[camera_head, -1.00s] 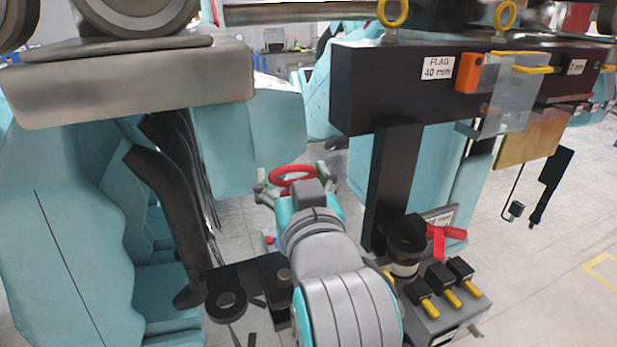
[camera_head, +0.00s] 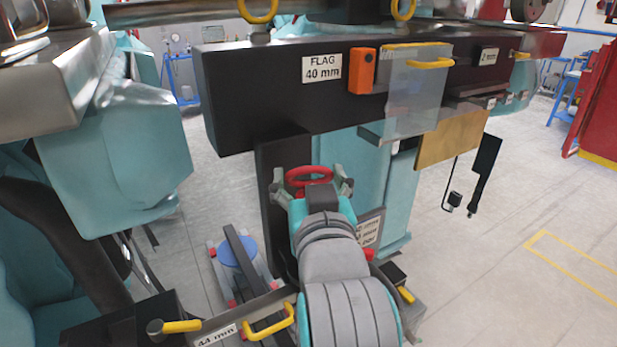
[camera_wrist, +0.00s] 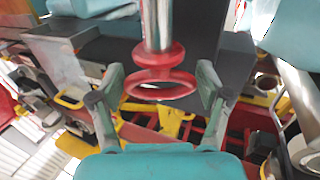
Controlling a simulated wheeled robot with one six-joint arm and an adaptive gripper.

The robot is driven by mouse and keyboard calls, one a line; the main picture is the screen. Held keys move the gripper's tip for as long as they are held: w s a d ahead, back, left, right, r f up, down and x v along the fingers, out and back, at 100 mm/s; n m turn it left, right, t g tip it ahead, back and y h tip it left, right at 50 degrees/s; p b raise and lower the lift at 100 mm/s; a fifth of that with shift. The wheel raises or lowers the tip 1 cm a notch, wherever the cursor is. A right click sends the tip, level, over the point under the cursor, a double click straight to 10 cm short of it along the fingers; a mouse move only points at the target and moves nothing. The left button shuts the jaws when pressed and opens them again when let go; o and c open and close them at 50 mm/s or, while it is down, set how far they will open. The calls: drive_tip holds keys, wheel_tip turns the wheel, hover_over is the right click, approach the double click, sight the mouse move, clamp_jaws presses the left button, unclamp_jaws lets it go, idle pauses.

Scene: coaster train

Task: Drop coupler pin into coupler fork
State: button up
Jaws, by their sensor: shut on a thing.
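The coupler pin (camera_wrist: 157,25) is a shiny metal shaft with a red collar and a red ring at its near end. Its red ring shows in the head view (camera_head: 309,176); the shaft is hidden there. My gripper (camera_wrist: 161,92) is shut on the pin's red ring, with a finger at each side. In the head view my gripper (camera_head: 310,184) is in front of a dark upright post. I cannot make out the coupler fork with certainty in either view.
A long black beam (camera_head: 240,95) labelled FLAG 40 mm crosses above my gripper, carrying an orange block (camera_head: 362,71) and a clear plate (camera_head: 417,92). Teal car bodies (camera_head: 115,165) stand at left. A yellow handle (camera_head: 270,322) is low near my arm. Open floor (camera_head: 500,260) lies at right.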

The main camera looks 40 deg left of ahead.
drive_tip(key=shift+f, duration=0.1)
drive_tip(key=shift+f, duration=6.7)
drive_tip(key=o, duration=1.4)
drive_tip(key=shift+f, duration=0.1)
drive_tip(key=shift+o, duration=0.2)
drive_tip(key=shift+s, duration=0.1)
drive_tip(key=v, duration=0.7)
drive_tip(key=shift+d, duration=0.2)
drive_tip(key=shift+s, duration=0.15)
